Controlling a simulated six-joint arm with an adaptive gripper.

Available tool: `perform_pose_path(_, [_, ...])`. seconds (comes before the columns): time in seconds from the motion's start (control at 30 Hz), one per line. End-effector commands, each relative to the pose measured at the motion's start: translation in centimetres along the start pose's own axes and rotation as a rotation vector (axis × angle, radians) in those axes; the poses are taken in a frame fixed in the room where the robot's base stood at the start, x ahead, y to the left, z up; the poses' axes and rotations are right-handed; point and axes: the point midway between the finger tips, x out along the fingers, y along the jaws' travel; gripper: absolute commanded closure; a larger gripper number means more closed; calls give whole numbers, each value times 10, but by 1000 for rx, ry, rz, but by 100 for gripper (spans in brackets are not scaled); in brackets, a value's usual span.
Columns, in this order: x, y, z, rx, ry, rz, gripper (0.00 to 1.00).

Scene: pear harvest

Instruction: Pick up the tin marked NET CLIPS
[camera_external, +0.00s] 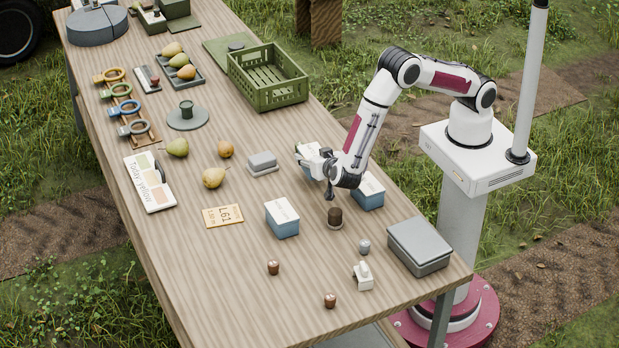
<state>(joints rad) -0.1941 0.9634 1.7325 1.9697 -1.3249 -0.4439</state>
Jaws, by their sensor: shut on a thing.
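Three similar blue tins with pale lids show at the right half of the table. One front tin (282,220) stands apart from my arm. Another tin (370,192) stands just right of my wrist. The third tin (309,172) is at my gripper (314,158), which is shut on it. My wrist and gripper partly cover this tin. The lid markings are too small to read, so I cannot tell which tin is marked NET CLIPS. I cannot tell whether the held tin touches the table.
A dark brown cylinder (335,217) stands close below my wrist. A grey box (419,246) is at the right edge. A grey block (262,163) lies left of the held tin. A green crate (268,78) stands behind. Pears and a yellow L61 card (223,216) lie further left.

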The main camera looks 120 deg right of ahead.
Motion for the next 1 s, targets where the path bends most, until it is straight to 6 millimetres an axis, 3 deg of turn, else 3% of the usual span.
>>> perform_pose_path(0.43, [-20, 0, -50, 2, 0, 0, 82])
perform_pose_path(1.0, [-24, 0, -58, 0, 0, 0, 82])
